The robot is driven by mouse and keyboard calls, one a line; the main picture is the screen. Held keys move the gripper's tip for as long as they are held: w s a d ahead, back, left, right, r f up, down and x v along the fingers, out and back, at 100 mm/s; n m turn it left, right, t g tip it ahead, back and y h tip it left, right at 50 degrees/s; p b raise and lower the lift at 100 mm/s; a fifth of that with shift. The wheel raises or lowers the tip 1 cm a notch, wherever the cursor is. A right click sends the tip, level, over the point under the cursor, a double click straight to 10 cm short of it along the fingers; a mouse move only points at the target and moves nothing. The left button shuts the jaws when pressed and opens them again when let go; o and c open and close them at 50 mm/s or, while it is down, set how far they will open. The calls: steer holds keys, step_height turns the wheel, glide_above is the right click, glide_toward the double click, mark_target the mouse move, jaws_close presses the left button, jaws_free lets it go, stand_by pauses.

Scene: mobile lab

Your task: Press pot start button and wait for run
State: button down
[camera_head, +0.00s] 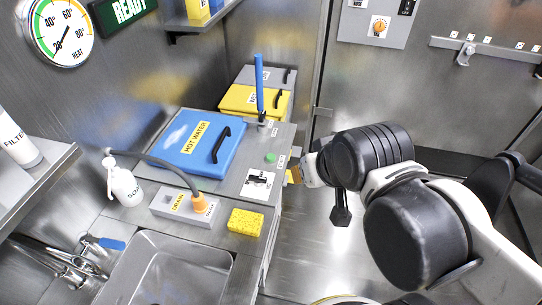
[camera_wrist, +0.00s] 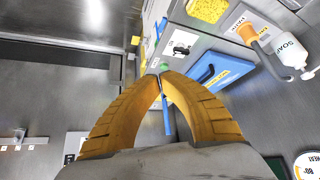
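The blue HOT WATER pot lid (camera_head: 199,146) with a black handle is closed on the steel counter; it also shows in the wrist view (camera_wrist: 222,70). A round green button (camera_head: 270,157) sits on the counter top, right of the lid. A dial marked HEAT (camera_head: 61,30) has its needle near 20, and a sign (camera_head: 122,10) reads READY. My gripper's yellow fingers (camera_wrist: 161,76) come together at the tips and hold nothing visible. In the head view my gripper (camera_head: 293,175) is at the counter's right edge, right of and below the button, partly hidden by my wrist.
A blue upright lever (camera_head: 259,88) stands behind the button. A yellow lid (camera_head: 252,100) is farther back. A drain plug box (camera_head: 186,206), yellow sponge (camera_head: 245,222), soap bottle (camera_head: 124,184) and sink (camera_head: 170,270) are in front. The floor right of the counter looks open.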

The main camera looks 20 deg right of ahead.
steer(key=m+y+p, duration=0.1)
steer(key=m+p, duration=0.4)
steer(key=m, duration=0.3)
glide_above(271, 157)
steer(key=w, duration=0.2)
step_height(271, 157, down, 10)
steer(key=shift+s+a+r, duration=0.15)
steer(key=shift+s, duration=0.1)
step_height(271, 157, down, 9)
steer(key=b, duration=0.6)
steer(key=shift+r, duration=0.1)
steer(key=shift+b, duration=0.35)
steer(key=shift+f+b, duration=0.35)
steer(key=shift+f, duration=0.05)
